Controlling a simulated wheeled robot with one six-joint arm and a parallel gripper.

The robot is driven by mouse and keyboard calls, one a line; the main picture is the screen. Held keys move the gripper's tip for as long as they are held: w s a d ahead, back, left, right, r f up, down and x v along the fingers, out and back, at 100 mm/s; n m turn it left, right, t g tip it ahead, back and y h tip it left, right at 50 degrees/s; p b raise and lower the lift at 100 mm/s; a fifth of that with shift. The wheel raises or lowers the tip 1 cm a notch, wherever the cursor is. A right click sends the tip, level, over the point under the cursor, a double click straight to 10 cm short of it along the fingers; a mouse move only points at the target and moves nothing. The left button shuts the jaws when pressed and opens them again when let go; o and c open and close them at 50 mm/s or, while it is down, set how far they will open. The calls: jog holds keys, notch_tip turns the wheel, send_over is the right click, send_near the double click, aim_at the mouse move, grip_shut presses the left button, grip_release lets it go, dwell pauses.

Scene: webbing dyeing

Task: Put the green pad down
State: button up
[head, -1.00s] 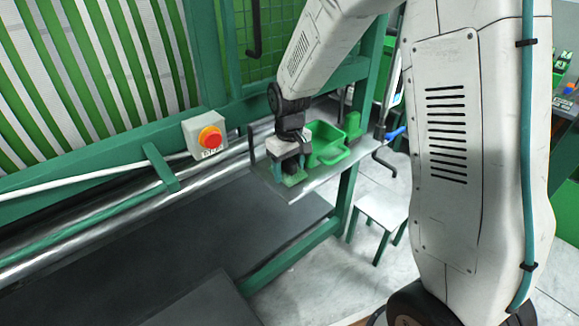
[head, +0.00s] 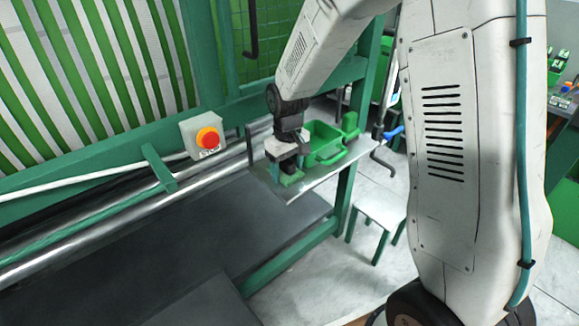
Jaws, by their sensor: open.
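The green pad (head: 291,179) is a small bright green block at the front of a metal shelf. My gripper (head: 287,170) points down right over it, with its fingers open. The pad shows at the fingertips and seems to rest on the shelf; the wrist and fingers hide part of it. I cannot tell whether a finger still touches it.
A green bin (head: 324,140) with a handle stands on the metal shelf (head: 312,182), close right of my gripper. A smaller green block (head: 350,122) is behind it. A control box with a red button (head: 208,138) is at left. A white stool (head: 382,208) stands below.

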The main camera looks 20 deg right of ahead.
aim_at(287, 161)
jog(key=shift+s+a+f, duration=0.15)
jog(key=shift+s+f, duration=0.15)
jog(key=shift+f, duration=0.25)
jog(key=r, duration=1.3)
jog(key=shift+w+r, duration=0.25)
jog(key=shift+w, duration=0.05)
jog(key=s+d+r+m, duration=0.1)
jog(key=s+r, duration=0.3)
jog(key=s, duration=0.3)
jog(key=s+d+r+m, duration=0.1)
jog(key=s+r, duration=0.3)
jog(key=s, duration=0.2)
jog(key=shift+m+t, duration=0.5)
jog(key=shift+m, duration=0.3)
jog(key=s, duration=0.5)
jog(key=s+d, duration=0.1)
jog(key=s, duration=1)
jog(key=shift+s+d+f, duration=0.2)
jog(key=shift+s+f, duration=0.05)
jog(key=shift+s, duration=0.1)
